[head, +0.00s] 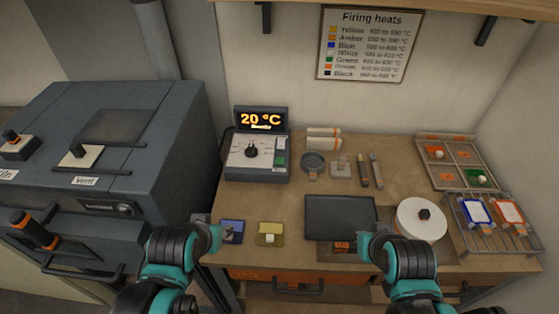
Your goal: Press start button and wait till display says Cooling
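The controller box (257,157) stands on the bench with a black dial (251,149) on its pale front. Its display (261,119) glows orange and reads 20 °C, with a smaller line below too small to read. My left gripper (218,237) is low at the bench's front left, beside a blue tile and well below the controller. My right gripper (362,244) is at the front edge by the dark tray. Neither gripper's opening can be made out.
A large dark kiln (105,150) with handles and a vent knob stands at left. A dark tray (340,217), a white turntable (421,219), a rack (493,222) and a sectioned tray (458,163) fill the right. A yellow tile (270,235) lies in front of the controller.

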